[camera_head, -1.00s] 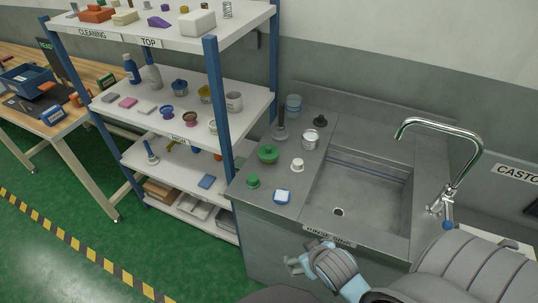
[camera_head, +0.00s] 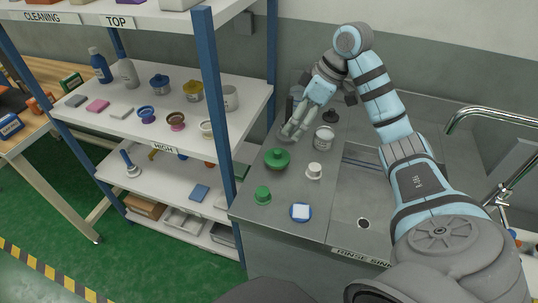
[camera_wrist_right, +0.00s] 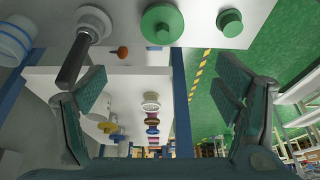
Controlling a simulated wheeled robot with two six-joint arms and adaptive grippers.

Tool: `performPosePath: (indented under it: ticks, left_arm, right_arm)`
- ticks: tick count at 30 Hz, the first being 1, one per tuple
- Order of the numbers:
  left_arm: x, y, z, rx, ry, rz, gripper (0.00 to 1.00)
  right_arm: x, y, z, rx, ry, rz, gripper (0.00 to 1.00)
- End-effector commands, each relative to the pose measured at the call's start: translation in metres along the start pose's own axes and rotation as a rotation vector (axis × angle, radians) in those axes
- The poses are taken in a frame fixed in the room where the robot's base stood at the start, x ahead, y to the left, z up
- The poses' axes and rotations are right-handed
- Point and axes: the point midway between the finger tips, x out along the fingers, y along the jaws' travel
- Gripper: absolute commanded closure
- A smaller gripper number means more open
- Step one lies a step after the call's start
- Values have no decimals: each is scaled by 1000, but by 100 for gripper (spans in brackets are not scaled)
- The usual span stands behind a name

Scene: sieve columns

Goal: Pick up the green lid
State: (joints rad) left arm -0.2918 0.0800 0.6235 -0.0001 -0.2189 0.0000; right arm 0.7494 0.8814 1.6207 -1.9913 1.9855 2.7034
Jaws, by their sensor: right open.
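A larger green lid (camera_head: 277,158) with a knob on top lies on the grey sink counter, left of the basin. A smaller green knobbed piece (camera_head: 263,195) stands nearer the counter's front left edge. In the right wrist view the larger lid (camera_wrist_right: 162,24) and the smaller piece (camera_wrist_right: 230,22) both show at the top. My right gripper (camera_head: 291,134) is above the counter just behind the larger lid, apart from it. Its two fingers are spread and empty in the wrist view (camera_wrist_right: 165,105). My left gripper is not in view.
On the counter stand a grey tin (camera_head: 324,138), a small white knobbed piece (camera_head: 314,171) and a blue and white piece (camera_head: 301,212). The wrist view shows a dark-handled tool (camera_wrist_right: 76,58) near one finger. A loaded shelf rack (camera_head: 205,100) stands left; the tap (camera_head: 490,115) is right.

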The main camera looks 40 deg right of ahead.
Motion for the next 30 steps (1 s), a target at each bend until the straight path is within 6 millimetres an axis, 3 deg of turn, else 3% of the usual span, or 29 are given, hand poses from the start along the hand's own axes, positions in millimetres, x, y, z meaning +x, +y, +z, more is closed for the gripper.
performPosePath:
  ticks: [9, 14, 19, 22, 27, 30]
  left_arm:
    - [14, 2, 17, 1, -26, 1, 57]
    - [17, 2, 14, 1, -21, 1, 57]
    - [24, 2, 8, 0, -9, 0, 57]
    - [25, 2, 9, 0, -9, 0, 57]
    - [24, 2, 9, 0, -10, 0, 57]
    - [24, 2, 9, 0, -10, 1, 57]
  right_arm:
    - [74, 0, 6, 23, -21, -2, 16]
    - [95, 1, 6, 21, -19, -2, 16]
    - [129, 2, 8, 21, -20, -3, 16]
    - [139, 3, 7, 20, -19, -1, 16]
    - [139, 3, 7, 19, -19, 0, 16]
    - [139, 3, 7, 19, -19, 0, 29]
